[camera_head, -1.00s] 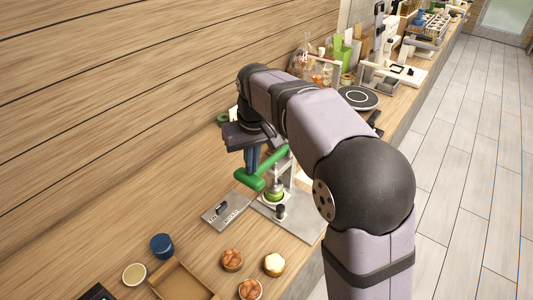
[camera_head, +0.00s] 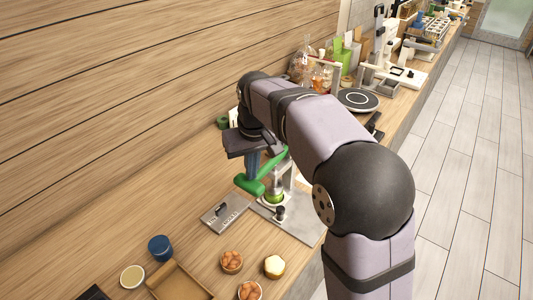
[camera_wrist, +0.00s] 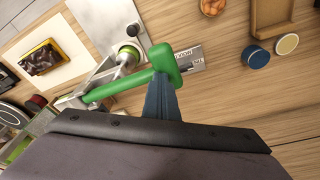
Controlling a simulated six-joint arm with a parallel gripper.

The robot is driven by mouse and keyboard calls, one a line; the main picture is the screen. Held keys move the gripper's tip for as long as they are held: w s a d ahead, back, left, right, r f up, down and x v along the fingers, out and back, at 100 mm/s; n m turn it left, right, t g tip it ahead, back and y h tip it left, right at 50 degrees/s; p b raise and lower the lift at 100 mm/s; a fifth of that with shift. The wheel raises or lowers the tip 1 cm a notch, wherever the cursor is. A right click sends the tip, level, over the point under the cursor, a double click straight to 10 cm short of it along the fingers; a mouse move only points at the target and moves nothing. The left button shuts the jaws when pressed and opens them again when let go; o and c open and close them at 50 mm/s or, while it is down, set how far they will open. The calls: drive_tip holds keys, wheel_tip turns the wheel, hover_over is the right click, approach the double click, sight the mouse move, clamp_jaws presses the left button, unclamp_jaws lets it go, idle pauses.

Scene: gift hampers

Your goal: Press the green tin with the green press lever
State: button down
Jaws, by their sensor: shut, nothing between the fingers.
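The green press lever (camera_head: 270,170) slopes out from the upright of a grey metal press, its thick end bar toward the wall side. It also shows in the wrist view (camera_wrist: 118,88). The green tin (camera_head: 275,197) stands under the press ram on the base plate; in the wrist view the ram partly hides it (camera_wrist: 131,52). My gripper (camera_head: 252,180) is shut and empty, pointing down, with its fingertips at the lever's end bar. In the wrist view the fingertips (camera_wrist: 160,76) meet the bar and appear to touch it.
A grey labelled plate (camera_head: 224,213) lies beside the press base (camera_head: 298,222). A blue tin (camera_head: 160,247), a cream-topped cup (camera_head: 133,275), a wooden tray (camera_head: 178,283) and several small cups of food stand nearer. A round dark scale (camera_head: 358,99) stands beyond.

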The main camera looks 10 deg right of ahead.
drive_tip(key=shift+s+f+b, duration=0.1)
drive_tip(key=shift+f+b, duration=0.35)
drive_tip(key=shift+f, duration=0.55)
drive_tip(key=shift+s, duration=0.1)
drive_tip(key=shift+d+f, duration=0.1)
drive_tip(key=shift+f, duration=0.1)
drive_tip(key=shift+r, duration=0.1)
drive_tip(key=shift+w+r+p, duration=0.2)
drive_tip(key=shift+r+p, duration=0.95)
drive_tip(key=shift+p, duration=0.2)
drive_tip(key=w+p+v, duration=0.1)
drive_tip(key=p+v, duration=0.5)
drive_tip(key=v, duration=0.1)
drive_tip(key=shift+w+a+r, duration=0.25)
drive_tip(key=shift+w+a, duration=0.05)
drive_tip(key=p+v, duration=0.4)
drive_tip(key=shift+w+a, duration=0.1)
drive_tip(key=shift+w, duration=0.3)
